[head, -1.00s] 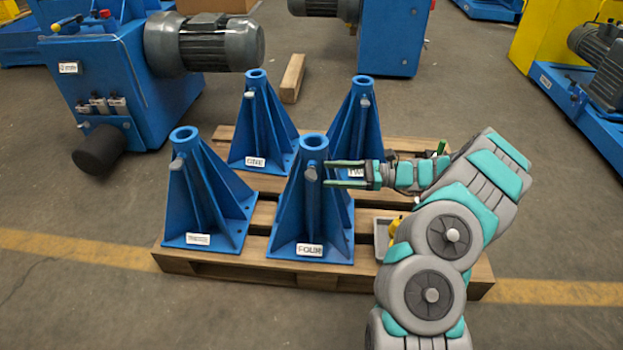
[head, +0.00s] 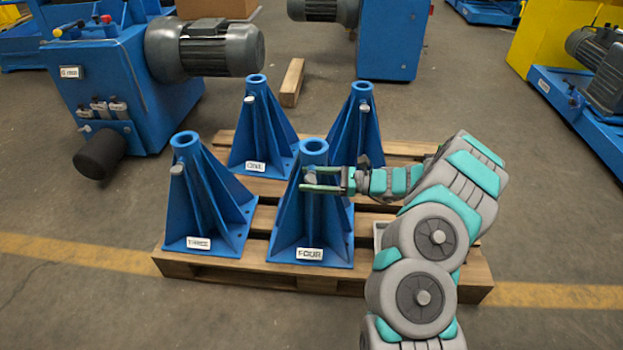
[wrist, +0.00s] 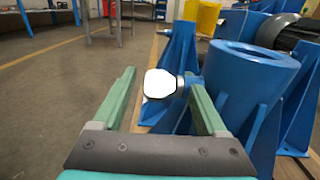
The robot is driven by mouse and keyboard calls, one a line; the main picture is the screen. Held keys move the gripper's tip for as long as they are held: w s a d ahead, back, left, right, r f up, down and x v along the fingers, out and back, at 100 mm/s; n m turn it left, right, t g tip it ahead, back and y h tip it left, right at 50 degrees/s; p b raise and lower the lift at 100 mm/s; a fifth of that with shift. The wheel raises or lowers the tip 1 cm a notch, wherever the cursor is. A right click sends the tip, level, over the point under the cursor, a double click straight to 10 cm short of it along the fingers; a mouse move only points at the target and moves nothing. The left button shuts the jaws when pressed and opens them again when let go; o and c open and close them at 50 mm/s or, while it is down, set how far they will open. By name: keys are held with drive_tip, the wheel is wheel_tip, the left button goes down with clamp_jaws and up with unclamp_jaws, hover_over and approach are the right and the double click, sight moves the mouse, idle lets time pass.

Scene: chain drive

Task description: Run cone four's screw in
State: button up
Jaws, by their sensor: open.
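Cone four (head: 311,225) is a blue ribbed stand at the front right of the pallet, with a label reading FOUR. Its screw (head: 309,174) sticks out of the side near the top and has a pale head. In the wrist view the screw's head (wrist: 160,84) is between my two green fingers, with a gap to the left finger and the right finger close by its shank. My gripper (head: 304,179) is open around the screw. The cone's round tube top (wrist: 254,62) stands just right of the right finger.
Cone three (head: 205,205) stands to the left, cone one (head: 262,130) and another cone (head: 358,125) behind, all on the wooden pallet (head: 215,268). A grey tray (head: 379,232) lies partly hidden behind my arm. A blue machine (head: 140,80) stands back left.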

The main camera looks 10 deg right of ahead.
drive_tip(key=shift+c, duration=0.3)
clamp_jaws()
idle(0.5)
drive_tip(key=y+b, duration=0.1)
drive_tip(key=f+y+b, duration=0.1)
drive_tip(key=b, duration=0.1)
drive_tip(key=shift+t, duration=0.4)
drive_tip(key=y+b, duration=0.2)
drive_tip(key=b, duration=0.2)
drive_tip(key=shift+r+t+y, duration=0.1)
drive_tip(key=shift+t+y, duration=0.2)
drive_tip(key=shift+t, duration=0.1)
drive_tip(key=y+b, duration=0.1)
drive_tip(key=b, duration=0.4)
drive_tip(key=shift+y, duration=0.3)
drive_tip(key=shift+t+b, duration=0.3)
drive_tip(key=shift+b, duration=0.45)
drive_tip(key=shift+r+y+b, duration=0.35)
drive_tip(key=shift+y+b, duration=0.25)
drive_tip(key=shift+b, duration=0.8)
